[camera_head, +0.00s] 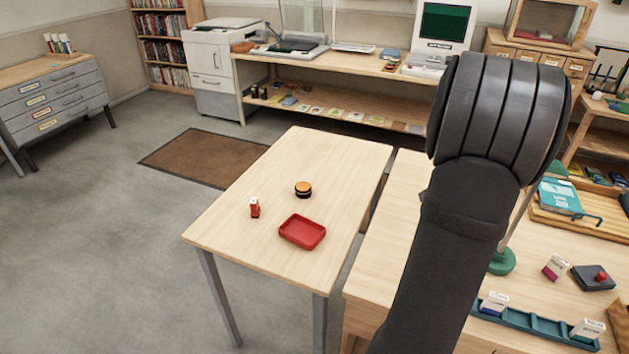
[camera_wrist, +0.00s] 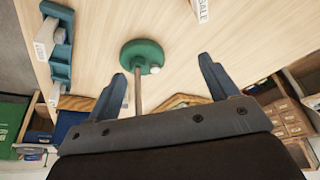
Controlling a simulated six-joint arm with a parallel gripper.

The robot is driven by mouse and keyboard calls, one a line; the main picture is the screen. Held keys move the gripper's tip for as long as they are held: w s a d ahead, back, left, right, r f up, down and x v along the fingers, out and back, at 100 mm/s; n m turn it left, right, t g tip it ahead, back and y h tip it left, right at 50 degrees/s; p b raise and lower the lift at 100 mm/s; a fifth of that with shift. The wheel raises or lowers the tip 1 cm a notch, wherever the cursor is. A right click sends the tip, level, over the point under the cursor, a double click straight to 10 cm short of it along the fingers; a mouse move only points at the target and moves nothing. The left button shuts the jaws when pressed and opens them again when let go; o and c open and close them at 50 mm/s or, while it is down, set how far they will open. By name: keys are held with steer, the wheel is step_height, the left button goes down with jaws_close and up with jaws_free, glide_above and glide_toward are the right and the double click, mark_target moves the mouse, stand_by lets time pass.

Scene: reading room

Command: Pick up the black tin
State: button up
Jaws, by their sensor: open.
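A small round tin with a black side and an orange top (camera_head: 303,189) stands on the light wooden table at the left in the head view. It is the only black tin I can make out, and it does not show in the wrist view. My gripper (camera_wrist: 162,67) is open in the wrist view, with nothing held between its fingers. It is over the other desk, away from the tin. In the head view my arm hides the gripper.
The wooden table (camera_head: 235,232) is otherwise clear. On the right desk stand a green round base with a rod (camera_wrist: 146,55) and a teal rack (camera_head: 535,325).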

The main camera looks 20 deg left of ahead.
steer(key=w+a+r+m, duration=0.1)
steer(key=w+a+m, duration=0.1)
steer(key=w+a, duration=0.75)
steer(key=m+g+y, duration=0.3)
steer(key=m, duration=0.4)
glide_above(303, 186)
step_height(303, 186, down, 16)
steer(key=shift+d+f, duration=0.1)
steer(key=shift+f, duration=0.05)
steer(key=c, duration=1.1)
